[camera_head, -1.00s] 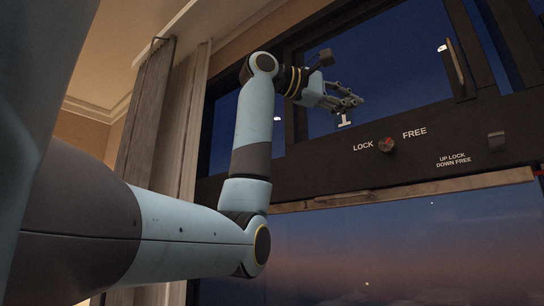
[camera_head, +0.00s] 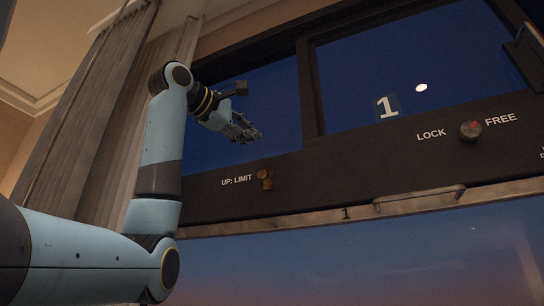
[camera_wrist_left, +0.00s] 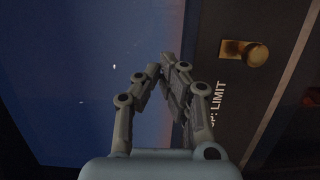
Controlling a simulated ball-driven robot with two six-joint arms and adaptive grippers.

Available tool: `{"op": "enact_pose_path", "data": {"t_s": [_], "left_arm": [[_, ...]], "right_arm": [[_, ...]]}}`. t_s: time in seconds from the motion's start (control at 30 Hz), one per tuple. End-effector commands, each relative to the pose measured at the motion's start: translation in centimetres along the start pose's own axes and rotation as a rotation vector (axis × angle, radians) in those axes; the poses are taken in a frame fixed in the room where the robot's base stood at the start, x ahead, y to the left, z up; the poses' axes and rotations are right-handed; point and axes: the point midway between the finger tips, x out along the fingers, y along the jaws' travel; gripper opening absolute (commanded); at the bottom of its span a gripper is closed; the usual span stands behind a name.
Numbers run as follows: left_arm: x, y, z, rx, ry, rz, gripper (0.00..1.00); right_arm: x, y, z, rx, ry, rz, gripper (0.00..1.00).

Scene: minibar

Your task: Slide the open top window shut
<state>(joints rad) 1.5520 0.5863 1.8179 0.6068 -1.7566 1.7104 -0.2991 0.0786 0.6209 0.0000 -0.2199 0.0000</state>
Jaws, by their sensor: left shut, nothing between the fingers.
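The top window band runs above a dark rail. A dark upright (camera_head: 312,88) parts a left pane (camera_head: 278,100) from a right pane (camera_head: 440,62) with a "1" sticker. A handle (camera_head: 531,36) is cut off at the right edge of the head view, on a dark frame member. I cannot tell which part stands open. My left gripper (camera_head: 245,130) is shut and empty, in front of the left pane, left of the upright and apart from the handle. In the left wrist view its fingers (camera_wrist_left: 160,72) are together beside the rail. My right gripper is out of view.
The rail carries a brass latch (camera_head: 265,179) marked "UP: LIMIT", below my left gripper, and a LOCK/FREE knob (camera_head: 471,130). The lower window's top bar has a pull handle (camera_head: 418,199). A grey curtain (camera_head: 90,110) hangs at the left.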

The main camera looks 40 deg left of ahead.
Motion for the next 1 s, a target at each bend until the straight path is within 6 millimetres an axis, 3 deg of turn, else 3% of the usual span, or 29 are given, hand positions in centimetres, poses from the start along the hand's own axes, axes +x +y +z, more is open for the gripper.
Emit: {"op": "enact_pose_path", "data": {"t_s": [0.17, 0.6, 0.8, 1.0], "left_arm": [[1.3, 0.2, 0.0, -0.001, -0.001, -0.001, 0.0], [10.3, 0.4, 0.0, -0.001, -0.001, -0.001, 0.0], [10.7, 0.3, 3.0, 0.0, -0.003, 0.002, 0.0], [10.8, 0.1, 3.9, 0.0, -0.001, 0.002, 0.0]], "right_arm": [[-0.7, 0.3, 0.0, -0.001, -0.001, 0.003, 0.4], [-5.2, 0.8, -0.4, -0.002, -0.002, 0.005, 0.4], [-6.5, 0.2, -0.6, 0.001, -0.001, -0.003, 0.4], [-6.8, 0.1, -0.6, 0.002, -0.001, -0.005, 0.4]]}}
